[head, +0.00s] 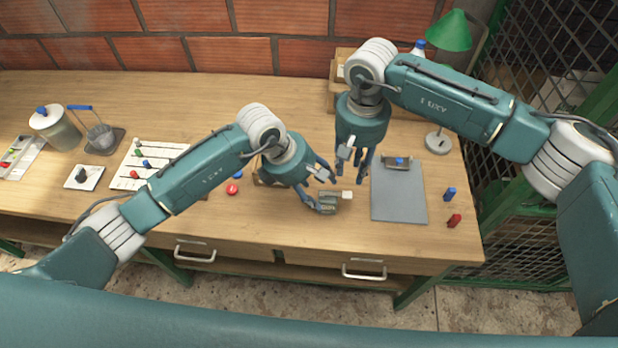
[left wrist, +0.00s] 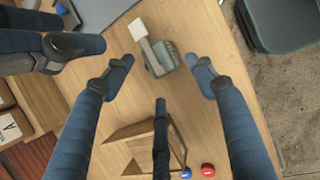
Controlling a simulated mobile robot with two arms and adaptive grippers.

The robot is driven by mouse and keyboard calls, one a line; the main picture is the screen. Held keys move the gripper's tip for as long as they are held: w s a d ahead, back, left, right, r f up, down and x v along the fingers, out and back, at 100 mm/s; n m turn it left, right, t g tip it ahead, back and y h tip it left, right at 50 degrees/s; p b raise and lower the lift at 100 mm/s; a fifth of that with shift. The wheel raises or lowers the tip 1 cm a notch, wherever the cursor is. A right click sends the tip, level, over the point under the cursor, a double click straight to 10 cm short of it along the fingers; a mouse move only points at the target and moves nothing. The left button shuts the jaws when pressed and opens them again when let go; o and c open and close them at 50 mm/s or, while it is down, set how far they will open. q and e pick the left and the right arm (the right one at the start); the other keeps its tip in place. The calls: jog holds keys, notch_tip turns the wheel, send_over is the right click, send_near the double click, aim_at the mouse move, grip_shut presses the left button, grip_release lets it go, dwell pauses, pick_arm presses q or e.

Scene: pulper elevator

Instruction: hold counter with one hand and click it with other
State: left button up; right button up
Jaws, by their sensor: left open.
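The counter (head: 328,200) is a small grey-green device with a white tab, lying on the wooden table in front of my grippers. It also shows in the left wrist view (left wrist: 161,59), with its white tab pointing to the upper left. My left gripper (head: 326,192) is open, its fingers spread on either side of the counter; in the left wrist view (left wrist: 160,74) gaps show between the fingertips and the counter. My right gripper (head: 355,166) points down behind the counter, fingers apart and empty. It shows at the upper left of the left wrist view (left wrist: 84,45).
A grey clipboard (head: 399,192) lies right of the counter. Red (head: 231,188) and blue (head: 238,174) buttons and a wooden holder (left wrist: 120,137) are near my left gripper. A green lamp (head: 448,32) stands at the back right. The table front is mostly clear.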

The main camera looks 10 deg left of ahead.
aim_at(322, 196)
pick_arm(q)
jog(key=shift+x, duration=2.4)
jog(key=shift+s+a, duration=0.1)
jog(key=shift+s, duration=0.05)
jog(key=c, duration=1.3)
jog(key=shift+o, duration=0.2)
